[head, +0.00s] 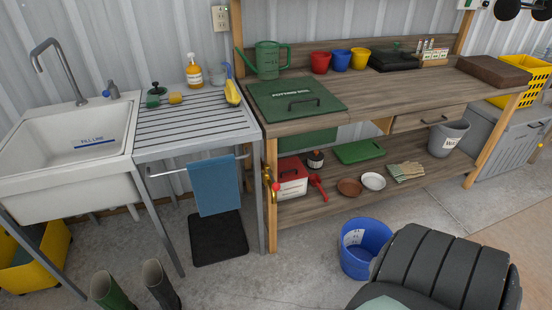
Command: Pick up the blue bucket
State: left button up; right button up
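The blue bucket (353,262) stands upright on the concrete floor in front of the workbench, right of centre. It has a white label on its left side, and its open top faces up. A dark ribbed object at the lower right hides part of its right side. A much smaller blue pot (341,61) stands on the bench top between a red and a yellow one. Neither of my grippers is in view.
The dark ribbed, padded object (440,265) fills the lower right beside the bucket. The wooden workbench (400,92) with its lower shelf stands behind it. Rubber boots (160,285) stand at the lower left. The floor left of the bucket is clear up to a black mat (218,238).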

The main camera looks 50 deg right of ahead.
aim_at(362, 239)
jog(key=z, duration=2.4)
jog(key=i+l+u, duration=0.1)
jog(key=u, duration=0.3)
jog(key=i+l+u, duration=0.15)
jog(key=u, duration=0.25)
jog(key=i+l+u, duration=0.2)
jog(key=u, duration=0.2)
jog(key=l+u, duration=0.2)
jog(key=u, duration=0.2)
jog(key=i, duration=0.05)
